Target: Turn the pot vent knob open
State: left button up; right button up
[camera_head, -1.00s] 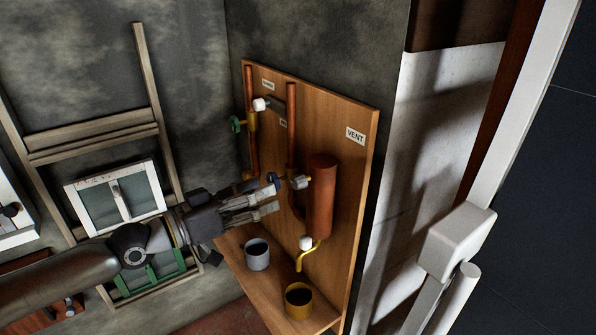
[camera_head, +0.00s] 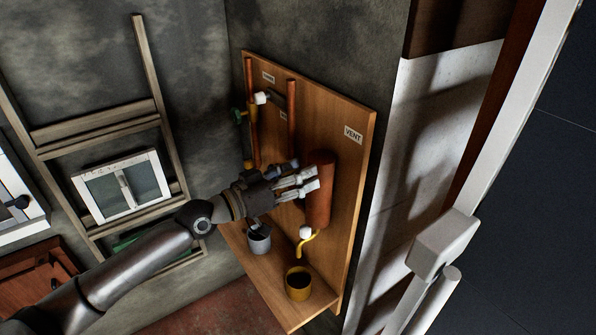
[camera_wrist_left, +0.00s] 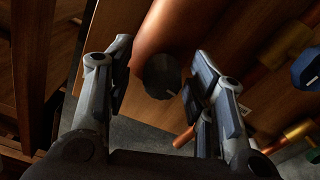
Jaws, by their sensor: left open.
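The copper-coloured pot (camera_head: 319,190) is an upright cylinder on the wooden board, below the VENT label (camera_head: 353,134). My left gripper (camera_head: 301,182) is at the pot's left side, its fingers pointing at it. In the left wrist view, the open fingers (camera_wrist_left: 160,65) stand on either side of a dark round knob (camera_wrist_left: 162,76) with a pale mark. I see a gap on both sides of the knob. The pot's copper body (camera_wrist_left: 185,25) is just beyond it. In the head view this knob is hidden by the gripper. My right gripper is not in view.
A blue knob (camera_wrist_left: 307,68) and copper pipes (camera_wrist_left: 290,45) lie right of the fingers in the wrist view. Below the gripper are a grey cup (camera_head: 259,240), a yellow cup (camera_head: 298,284) and a yellow spout (camera_head: 308,243). A white-framed window (camera_head: 122,186) is at left.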

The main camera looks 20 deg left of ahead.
pick_arm(q)
jog(key=shift+c, duration=1)
jog(key=c, duration=0.8)
jog(key=shift+f+m+b, duration=0.15)
jog(key=shift+m+b, duration=0.45)
jog(key=shift+b, duration=0.15)
jog(key=shift+c, duration=0.2)
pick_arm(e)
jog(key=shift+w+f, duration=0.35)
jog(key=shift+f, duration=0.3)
pick_arm(q)
jog(key=o, duration=1)
jog(key=shift+o, duration=0.2)
